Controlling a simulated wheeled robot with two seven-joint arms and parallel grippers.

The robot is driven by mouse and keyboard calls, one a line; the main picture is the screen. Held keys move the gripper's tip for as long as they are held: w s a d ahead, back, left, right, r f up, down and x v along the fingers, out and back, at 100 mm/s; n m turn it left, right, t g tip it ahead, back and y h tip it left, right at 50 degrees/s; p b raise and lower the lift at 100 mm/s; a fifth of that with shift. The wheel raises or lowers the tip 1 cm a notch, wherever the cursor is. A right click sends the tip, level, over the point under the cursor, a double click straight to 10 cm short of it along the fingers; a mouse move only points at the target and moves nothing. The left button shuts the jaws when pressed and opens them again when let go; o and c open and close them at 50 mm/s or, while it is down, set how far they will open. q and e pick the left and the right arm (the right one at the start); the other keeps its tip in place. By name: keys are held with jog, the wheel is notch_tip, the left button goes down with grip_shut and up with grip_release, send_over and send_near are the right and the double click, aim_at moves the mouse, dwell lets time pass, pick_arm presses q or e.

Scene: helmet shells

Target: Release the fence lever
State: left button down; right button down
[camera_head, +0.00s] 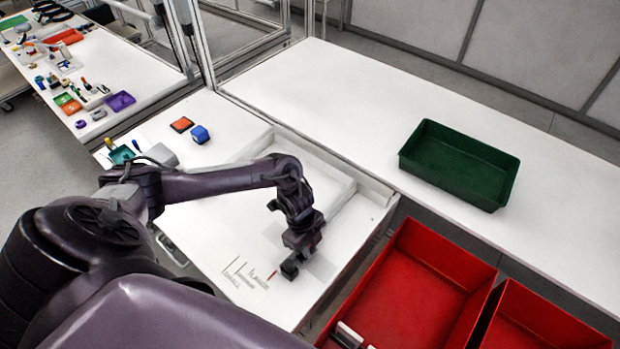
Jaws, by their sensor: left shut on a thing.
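My left gripper (290,268) points down at the white worktable (215,225), near its front right part. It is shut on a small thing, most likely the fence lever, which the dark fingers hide. A low white fence (342,197) stands on the worktable just behind and to the right of the gripper. Printed scale marks (245,275) and a short red mark (272,274) lie just left of the fingertips. My right gripper cannot be made out.
A dark green tray (460,165) stands on the long white table (340,95) behind. Red bins (415,290) stand at the lower right. A side table (150,75) holds several small items.

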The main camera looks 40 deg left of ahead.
pick_arm(q)
jog(key=c, duration=1.4)
grip_release()
jog(key=shift+r, duration=0.1)
jog(key=b+v, duration=0.1)
jog(key=v, duration=0.6)
jog(key=shift+r, duration=0.35)
jog(key=shift+f, duration=0.1)
